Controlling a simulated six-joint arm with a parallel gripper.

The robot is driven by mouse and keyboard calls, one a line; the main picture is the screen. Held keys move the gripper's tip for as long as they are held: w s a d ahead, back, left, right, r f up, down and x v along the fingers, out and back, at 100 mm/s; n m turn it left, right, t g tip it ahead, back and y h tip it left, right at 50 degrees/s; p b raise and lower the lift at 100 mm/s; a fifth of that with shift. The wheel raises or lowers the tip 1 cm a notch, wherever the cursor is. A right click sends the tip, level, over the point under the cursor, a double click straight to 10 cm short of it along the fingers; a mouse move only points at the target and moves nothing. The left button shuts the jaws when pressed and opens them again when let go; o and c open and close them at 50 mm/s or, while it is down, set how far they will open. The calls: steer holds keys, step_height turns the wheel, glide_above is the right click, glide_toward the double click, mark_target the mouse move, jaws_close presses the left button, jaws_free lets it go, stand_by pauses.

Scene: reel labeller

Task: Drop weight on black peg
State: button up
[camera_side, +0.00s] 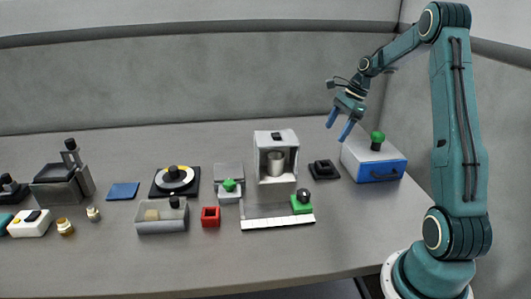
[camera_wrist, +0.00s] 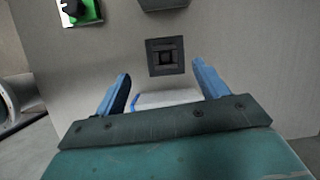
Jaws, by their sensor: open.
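My gripper (camera_side: 337,127) is open and empty, high above the right end of the table; its blue fingers also show in the wrist view (camera_wrist: 161,70). Two small brass-coloured, weight-like pieces stand at the table's left: a larger one (camera_side: 65,228) and a smaller, paler one (camera_side: 93,214). A black peg-like top (camera_side: 173,168) shows at the middle of a white disc with a yellow centre (camera_side: 174,180) on a black square base. Several other black knobs are in view, so which is the peg is not certain.
A blue box with a green knob (camera_side: 378,165) and a black square holder (camera_side: 323,170) lie below my gripper. A white housing with a metal cylinder (camera_side: 276,162), a grey bin (camera_side: 150,222) and a red cup (camera_side: 211,217) stand mid-table. The front table strip is clear.

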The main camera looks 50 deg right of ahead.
steer(key=s+a+r+n+h, duration=0.1)
steer(key=a+r+n, duration=0.5)
steer(key=a, duration=0.4)
steer(key=s+a+r+n+h, duration=0.1)
steer(key=s+a+r+n, duration=0.1)
steer(key=a+r+n, duration=0.65)
steer(key=s+a+f+n+t+h, duration=0.1)
steer(key=s+a+f+n+t, duration=0.1)
steer(key=s+a+n, duration=0.9)
steer(key=shift+s+a+f+t, duration=0.4)
steer(key=shift+s+a, duration=0.85)
steer(key=shift+s, duration=0.8)
